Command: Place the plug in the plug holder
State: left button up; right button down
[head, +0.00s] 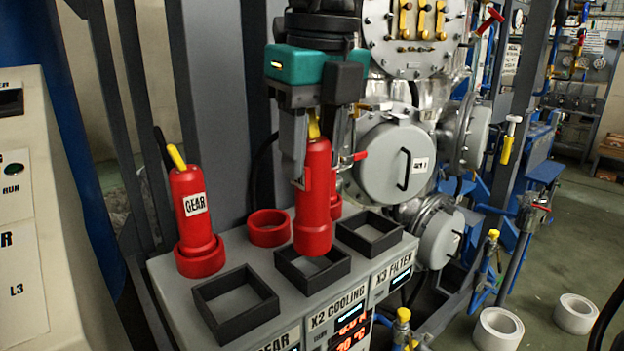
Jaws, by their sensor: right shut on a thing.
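My right gripper (322,165) comes down from the top middle and is shut on a red plug (313,215) with a yellow top. The plug hangs upright over the middle black square holder (335,278), above the X2 COOLING label. Its lower end overlaps the holder's back part in the picture; I cannot tell whether they touch. Two other black square holders, left (215,328) and right (388,243), look empty. Another red plug (190,215), labelled GEAR, stands in a red ring at the left. My left gripper is not in view.
An empty red ring socket (268,232) lies behind the holders, and another red ring (336,206) shows partly behind the held plug. Grey steel posts and round metal vessels (395,155) stand close behind. A beige cabinet (35,230) is at the left. White rolls (497,329) lie on the floor.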

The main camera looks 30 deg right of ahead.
aim_at(312, 181)
notch_tip(312, 181, down, 4)
jog(key=shift+r, duration=0.1)
jog(key=c, duration=0.6)
grip_release()
